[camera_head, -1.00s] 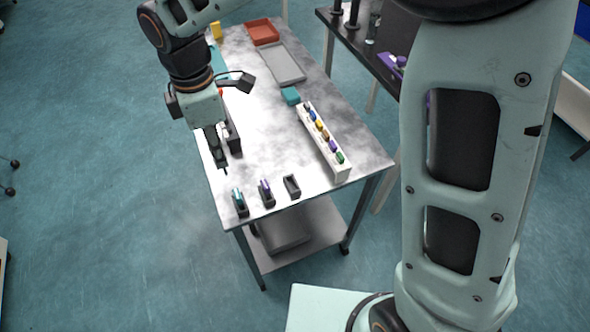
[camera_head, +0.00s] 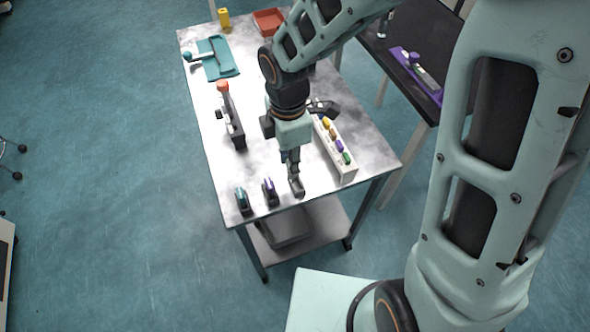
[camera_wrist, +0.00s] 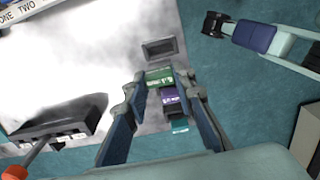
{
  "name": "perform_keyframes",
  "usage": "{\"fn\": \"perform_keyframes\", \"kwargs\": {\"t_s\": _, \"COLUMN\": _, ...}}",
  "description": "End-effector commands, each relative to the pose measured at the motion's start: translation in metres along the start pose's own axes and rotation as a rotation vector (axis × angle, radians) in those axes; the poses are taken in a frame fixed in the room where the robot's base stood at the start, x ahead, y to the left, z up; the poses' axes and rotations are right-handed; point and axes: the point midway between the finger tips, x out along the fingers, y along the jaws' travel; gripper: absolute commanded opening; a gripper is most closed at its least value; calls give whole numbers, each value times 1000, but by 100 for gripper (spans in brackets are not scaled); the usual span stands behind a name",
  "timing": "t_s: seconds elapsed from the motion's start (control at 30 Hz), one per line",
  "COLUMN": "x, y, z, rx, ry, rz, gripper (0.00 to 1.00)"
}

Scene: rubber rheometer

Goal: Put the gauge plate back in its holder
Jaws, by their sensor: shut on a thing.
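My gripper (camera_head: 296,188) points down over the front edge of the metal table. In the wrist view its two fingers (camera_wrist: 160,82) are shut on a green gauge plate (camera_wrist: 159,74) with pale marking. The empty dark holder (camera_wrist: 159,49) shows just beyond the fingertips; the plate is apart from it in this view, but the height gap is hard to judge.
A long white rack (camera_head: 347,172) with several coloured pieces stands close behind my gripper on the right. A dark block (camera_head: 238,135) with a red-topped tool (camera_head: 223,87) stands at the left. A teal tray (camera_head: 218,62) lies farther back.

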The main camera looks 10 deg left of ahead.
Motion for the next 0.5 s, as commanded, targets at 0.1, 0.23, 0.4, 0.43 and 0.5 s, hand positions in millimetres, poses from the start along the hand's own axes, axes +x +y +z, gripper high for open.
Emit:
{"fn": "perform_keyframes", "kwargs": {"t_s": 0.1, "x": 6, "y": -2, "z": 5, "rx": 1, "ry": -1, "rz": 0, "gripper": 0}}
{"fn": "perform_keyframes", "kwargs": {"t_s": 0.23, "x": 21, "y": -7, "z": 12, "rx": -1, "ry": 0, "rz": -3, "gripper": 0}}
{"fn": "perform_keyframes", "kwargs": {"t_s": 0.4, "x": 42, "y": -5, "z": 11, "rx": -1, "ry": 0, "rz": -1, "gripper": 0}}
{"fn": "perform_keyframes", "kwargs": {"t_s": 0.43, "x": 44, "y": -5, "z": 11, "rx": -1, "ry": 0, "rz": 0, "gripper": 0}}
{"fn": "perform_keyframes", "kwargs": {"t_s": 0.5, "x": 45, "y": -5, "z": 12, "rx": 0, "ry": -1, "rz": 0, "gripper": 0}}
